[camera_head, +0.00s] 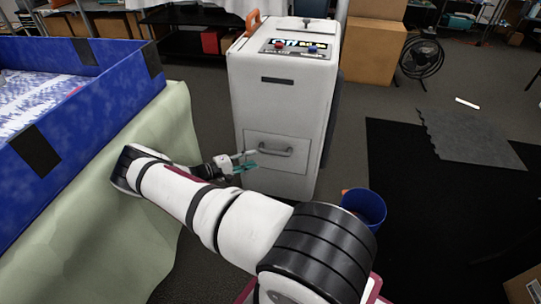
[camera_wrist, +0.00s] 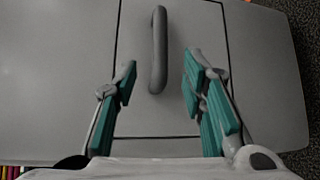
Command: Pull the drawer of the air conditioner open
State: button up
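The air conditioner (camera_head: 285,105) is a white upright cabinet standing on the floor in the middle of the head view. Its drawer (camera_head: 298,160) is a low front panel that looks flush with the body. A grey bar handle (camera_head: 276,150) is on the drawer; in the wrist view the handle (camera_wrist: 158,50) runs up and down the picture. My gripper (camera_head: 245,162) is in front of the drawer, just left of the handle in the head view. In the wrist view its teal-padded fingers (camera_wrist: 160,85) are spread apart, with the handle between and beyond them, and nothing held.
A blue bin (camera_head: 126,92) on a green-draped table (camera_head: 125,190) stands at the left, close beside my arm. Cardboard boxes (camera_head: 371,50) and a black fan (camera_head: 422,58) stand behind at the right. Dark mats (camera_head: 420,190) cover the right floor.

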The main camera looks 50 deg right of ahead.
aim_at(273, 153)
jog(key=b+x, duration=0.1)
jog(key=x, duration=1)
jog(key=shift+b, duration=0.4)
grip_shut()
